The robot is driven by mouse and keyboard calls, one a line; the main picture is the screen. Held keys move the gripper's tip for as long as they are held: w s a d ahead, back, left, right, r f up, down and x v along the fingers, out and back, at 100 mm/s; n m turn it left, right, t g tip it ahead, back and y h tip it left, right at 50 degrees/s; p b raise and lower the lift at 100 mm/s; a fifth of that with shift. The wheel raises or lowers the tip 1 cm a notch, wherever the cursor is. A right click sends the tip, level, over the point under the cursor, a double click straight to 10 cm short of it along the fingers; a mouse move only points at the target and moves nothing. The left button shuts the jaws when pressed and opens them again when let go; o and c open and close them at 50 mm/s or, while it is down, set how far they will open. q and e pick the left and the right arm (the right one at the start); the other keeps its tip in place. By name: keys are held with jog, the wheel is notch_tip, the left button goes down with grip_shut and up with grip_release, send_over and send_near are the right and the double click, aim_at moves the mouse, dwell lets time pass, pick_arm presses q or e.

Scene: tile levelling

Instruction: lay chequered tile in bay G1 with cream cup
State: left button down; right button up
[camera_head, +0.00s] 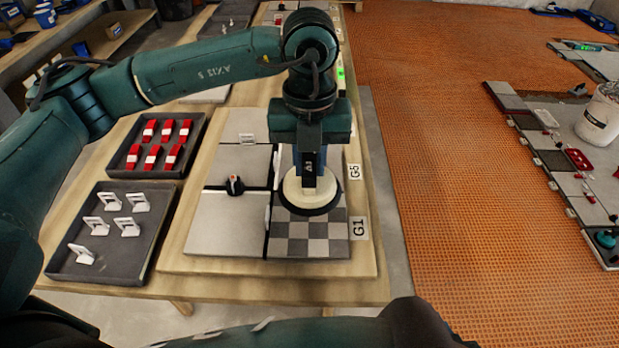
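The chequered grey tile (308,237) lies at the front right of the board, beside the G1 label (359,228). The cream cup (295,193), a round disc with a black rim, rests on the tile's far part. My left gripper (309,178) points straight down at the cup and appears shut on its handle, which the fingers mostly hide. The tile looks flat and lined up with the neighbouring tiles. The cup and gripper hide its far edge. My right gripper is not in view; only a dark part of my arm shows at the bottom.
White clips stand in a dark tray (157,252); red wedges fill another tray (128,164). A G5 label (354,172) sits farther back. Orange floor (460,170) lies right.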

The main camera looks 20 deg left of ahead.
pick_arm(q)
jog(key=shift+r+p, duration=1.85)
jog(key=shift+r, duration=2.05)
jog(key=shift+f, duration=0.1)
